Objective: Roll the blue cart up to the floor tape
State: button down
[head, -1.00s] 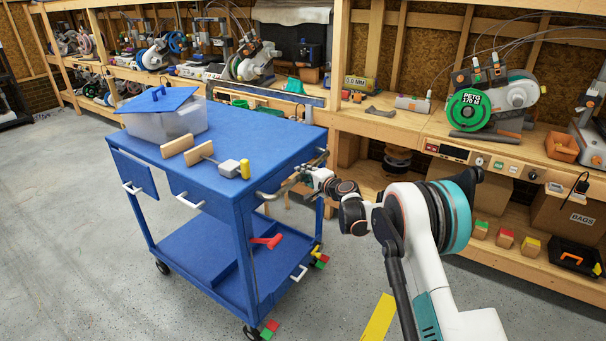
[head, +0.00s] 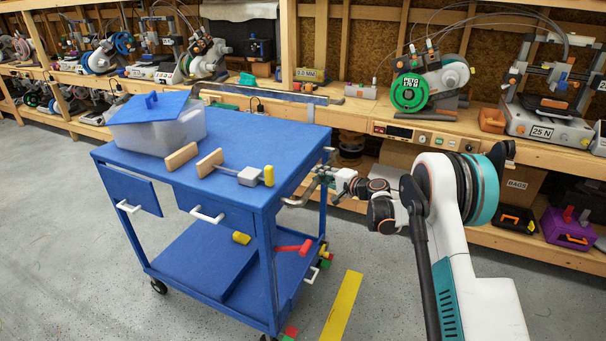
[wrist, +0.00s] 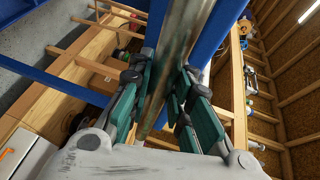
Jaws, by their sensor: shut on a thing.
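The blue cart (head: 230,130) stands upright on the grey floor, left of my arm. My gripper (head: 318,182) is at the cart's right end, shut on its metal push handle (head: 296,200). In the wrist view, the green-padded fingers (wrist: 160,105) close around the metal bar (wrist: 180,50). The yellow floor tape (head: 341,306) lies on the floor just right of the cart's near right leg, with a gap between. The cart's near right wheel is partly cut off at the picture's bottom edge.
A clear bin with a blue lid (head: 157,128) and a clamp-like tool (head: 225,167) rest on the cart top. A long wooden workbench (head: 400,133) with printers runs behind the cart. Open floor (head: 60,230) lies to the left.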

jog(key=s+d, duration=0.3)
jog(key=d, duration=0.5)
jog(key=s+d, duration=0.4)
jog(key=d, duration=0.5)
jog(key=shift+s+d, duration=0.2)
jog(key=shift+d, duration=0.1)
jog(key=c, duration=1.4)
grip_release()
jog(key=shift+c, duration=0.2)
jog(key=v, duration=1.2)
